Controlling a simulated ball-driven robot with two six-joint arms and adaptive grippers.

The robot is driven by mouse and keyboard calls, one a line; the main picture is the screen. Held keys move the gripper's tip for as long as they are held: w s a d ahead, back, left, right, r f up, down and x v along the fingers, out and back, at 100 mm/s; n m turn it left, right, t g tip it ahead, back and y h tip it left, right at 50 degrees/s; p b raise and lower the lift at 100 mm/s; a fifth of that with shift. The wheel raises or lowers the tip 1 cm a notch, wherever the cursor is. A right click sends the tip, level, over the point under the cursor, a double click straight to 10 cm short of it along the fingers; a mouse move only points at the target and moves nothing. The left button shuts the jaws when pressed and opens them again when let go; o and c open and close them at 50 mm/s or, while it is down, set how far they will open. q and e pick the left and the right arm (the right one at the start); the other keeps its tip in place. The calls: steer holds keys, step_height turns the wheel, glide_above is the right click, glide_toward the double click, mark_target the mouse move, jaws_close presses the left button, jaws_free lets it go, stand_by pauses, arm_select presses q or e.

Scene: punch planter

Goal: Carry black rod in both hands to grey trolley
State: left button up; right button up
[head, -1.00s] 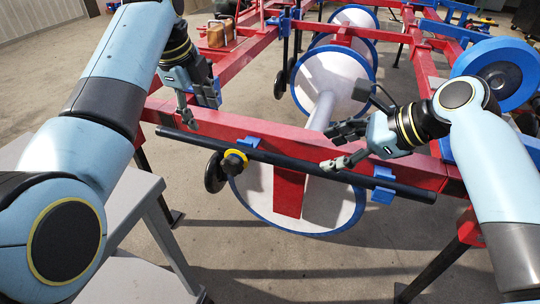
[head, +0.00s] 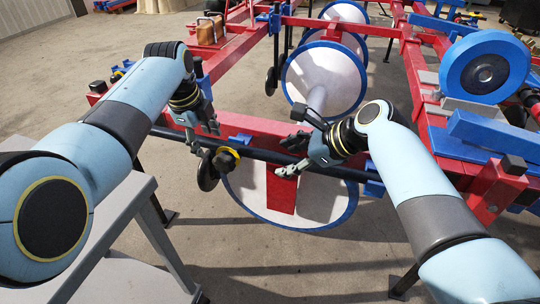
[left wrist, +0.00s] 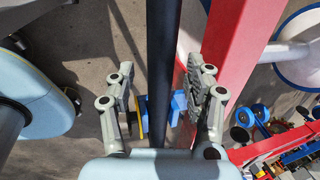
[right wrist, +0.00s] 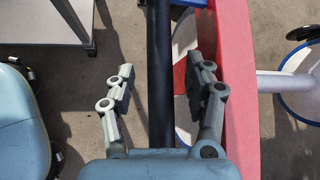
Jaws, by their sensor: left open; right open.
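The black rod (head: 347,174) lies along the near side of a red beam, in blue brackets (head: 374,187). My left gripper (head: 204,134) is open over the rod's left part. In the left wrist view the rod (left wrist: 160,45) runs between its spread fingers, with gaps on both sides. My right gripper (head: 288,155) is open at the rod's middle. In the right wrist view the rod (right wrist: 160,60) runs between its fingers, apart from both. The grey trolley (head: 105,218) stands at lower left, partly hidden by my left arm.
The red beam (head: 270,127) runs just behind the rod. A black and yellow knob (head: 226,158) sits close to the rod, near my left gripper. White discs with blue rims (head: 325,80) stand beyond and below the beam. Open floor (head: 260,270) lies in front.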

arm_select(q)
steer(key=shift+f, duration=0.1)
arm_select(e)
steer(key=shift+w+a+f, duration=0.1)
arm_select(q)
jaws_close()
arm_select(e)
jaws_close()
